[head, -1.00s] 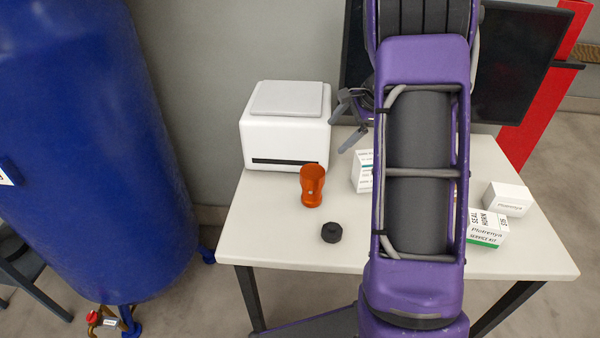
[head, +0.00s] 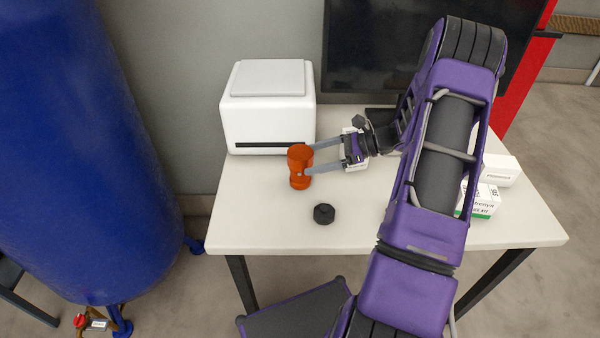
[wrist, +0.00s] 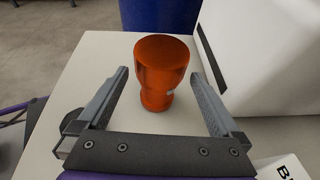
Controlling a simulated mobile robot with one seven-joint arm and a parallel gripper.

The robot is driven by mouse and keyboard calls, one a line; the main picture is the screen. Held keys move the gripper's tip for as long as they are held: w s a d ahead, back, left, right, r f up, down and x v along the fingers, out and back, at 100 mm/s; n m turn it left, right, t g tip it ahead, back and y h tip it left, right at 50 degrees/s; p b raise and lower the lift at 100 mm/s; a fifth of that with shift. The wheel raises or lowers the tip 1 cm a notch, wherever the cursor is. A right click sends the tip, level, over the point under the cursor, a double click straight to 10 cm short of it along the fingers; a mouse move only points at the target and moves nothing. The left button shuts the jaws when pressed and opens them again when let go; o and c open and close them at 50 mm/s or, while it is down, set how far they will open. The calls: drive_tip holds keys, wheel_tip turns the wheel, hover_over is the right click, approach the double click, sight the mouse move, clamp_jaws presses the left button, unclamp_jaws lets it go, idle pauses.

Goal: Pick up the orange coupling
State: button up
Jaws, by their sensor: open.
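The orange coupling (head: 299,166) stands upright on the white table (head: 250,225), in front of the white box-shaped device. My gripper (head: 308,160) reaches in from the right, with its two fingers open and their tips at the coupling in the head view. In the wrist view the coupling (wrist: 160,72) is centred between the open fingers (wrist: 160,78), with a visible gap on each side. Its wide top and narrower waist show clearly. I cannot tell how far between the fingers it lies.
A white device (head: 268,110) stands behind the coupling, close to the finger on the right in the wrist view. A black knob-like part (head: 324,214) lies in front. White boxes (head: 480,199) sit at the table's right. A blue tank (head: 80,150) stands left of the table.

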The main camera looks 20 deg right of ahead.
drive_tip(key=shift+a+f, duration=0.1)
drive_tip(key=shift+f, duration=0.4)
drive_tip(key=x, duration=0.7)
drive_tip(key=shift+w+a+b, duration=0.1)
drive_tip(key=shift+b, duration=0.25)
drive_tip(key=c, duration=1.5)
